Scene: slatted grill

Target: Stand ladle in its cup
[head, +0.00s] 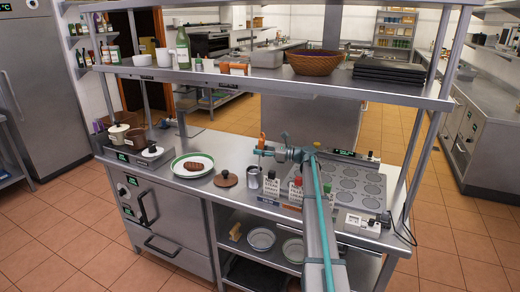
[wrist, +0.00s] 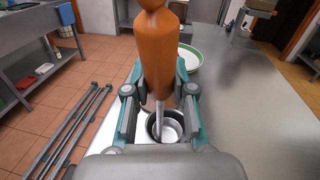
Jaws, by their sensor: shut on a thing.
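My gripper (head: 268,153) is above the counter near its middle. In the wrist view my gripper (wrist: 160,105) is shut on the orange handle of the ladle (wrist: 156,50), and the ladle's thin metal shaft runs down between the fingers. The orange handle end of the ladle (head: 262,140) also shows in the head view. A round metal cup (wrist: 172,130) with a dark rim lies under the shaft in the wrist view.
Labelled bottles (head: 296,190) and a griddle with round plates (head: 350,186) are to the right. A loaded shelf (head: 210,76) spans above the counter.

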